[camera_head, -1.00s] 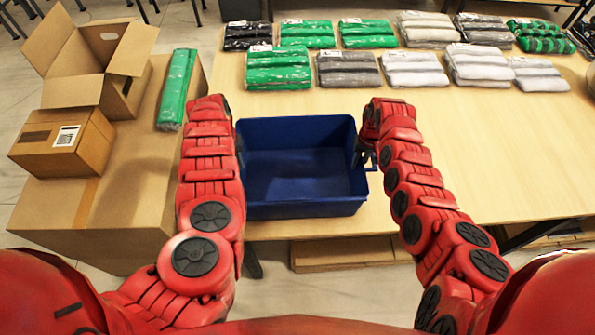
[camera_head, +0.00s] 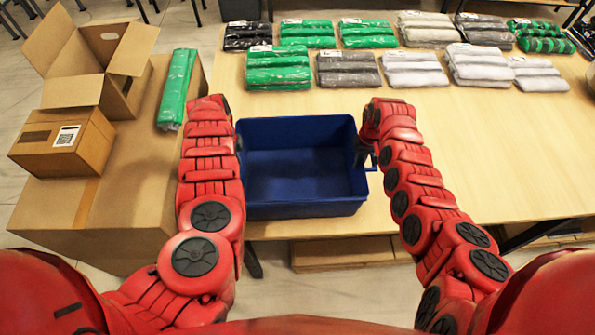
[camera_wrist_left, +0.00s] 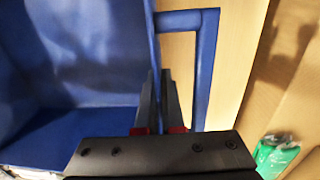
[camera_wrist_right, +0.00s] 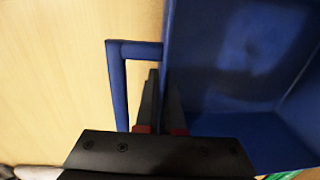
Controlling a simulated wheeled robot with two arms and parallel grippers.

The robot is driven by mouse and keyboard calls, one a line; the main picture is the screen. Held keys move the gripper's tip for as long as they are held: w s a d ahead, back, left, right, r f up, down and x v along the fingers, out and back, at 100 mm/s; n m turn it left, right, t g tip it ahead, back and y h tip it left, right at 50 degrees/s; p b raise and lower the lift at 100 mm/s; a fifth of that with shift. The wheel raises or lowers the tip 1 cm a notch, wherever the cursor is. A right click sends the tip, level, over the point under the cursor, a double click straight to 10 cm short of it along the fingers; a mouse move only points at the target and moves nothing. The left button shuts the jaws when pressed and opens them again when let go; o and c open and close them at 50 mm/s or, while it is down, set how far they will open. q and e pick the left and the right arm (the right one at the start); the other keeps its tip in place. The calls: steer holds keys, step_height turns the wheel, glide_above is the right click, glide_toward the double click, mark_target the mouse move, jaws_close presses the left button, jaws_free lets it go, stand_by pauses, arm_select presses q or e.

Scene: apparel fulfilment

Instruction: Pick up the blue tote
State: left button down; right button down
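The blue tote (camera_head: 305,208) stands upright and empty at the front edge of the table, between my two arms. My right gripper (camera_head: 366,156) is at its right wall. In the right wrist view its fingers (camera_wrist_right: 162,100) are close together with the tote's wall between them, beside the blue handle (camera_wrist_right: 119,90). My left gripper is hidden behind my arm in the head view. In the left wrist view its fingers (camera_wrist_left: 160,100) are likewise closed around the tote's opposite wall, beside the other handle (camera_wrist_left: 207,70).
The wooden table (camera_head: 480,150) is clear to the right of the tote. Bagged green garments (camera_head: 278,68) and grey ones (camera_head: 348,70) lie in rows behind it. On the left, a large carton (camera_head: 140,190) bears an open box (camera_head: 100,75), a closed box (camera_head: 65,140) and a green package (camera_head: 177,90).

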arm_select(q)
steer(key=shift+r, duration=0.1)
stand_by(0.8)
